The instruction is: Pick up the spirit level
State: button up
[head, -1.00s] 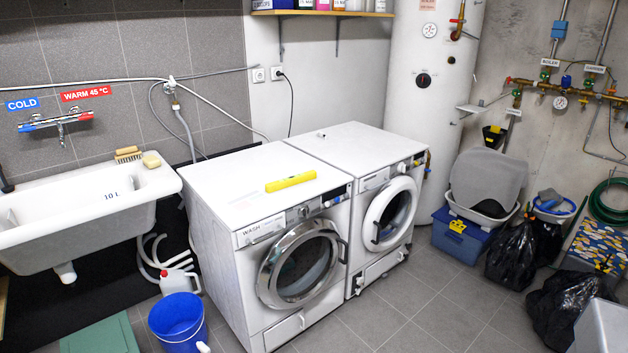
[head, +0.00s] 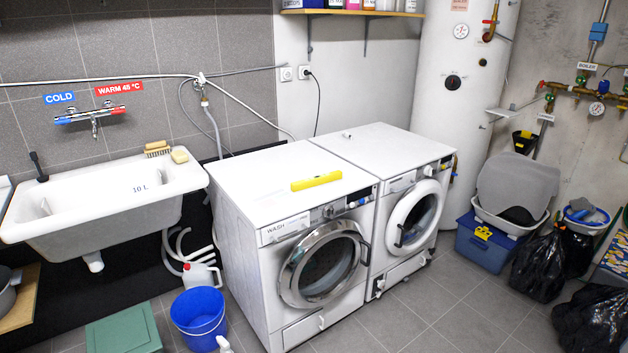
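The yellow spirit level (head: 316,181) lies flat on top of the left washing machine (head: 262,178), near its front edge. Nothing touches it and its whole length shows. My gripper is not in the head view, so its state does not show.
A second machine (head: 385,143) stands right of the washer, with a small object on top. A sink (head: 120,214) is at left. A blue bucket (head: 199,316), a white canister (head: 200,276) and a green box (head: 124,332) stand on the floor. Black bags (head: 538,268) lie at right.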

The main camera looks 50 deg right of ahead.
aim_at(309, 183)
jog(key=i, duration=0.95)
jog(key=z, duration=0.05)
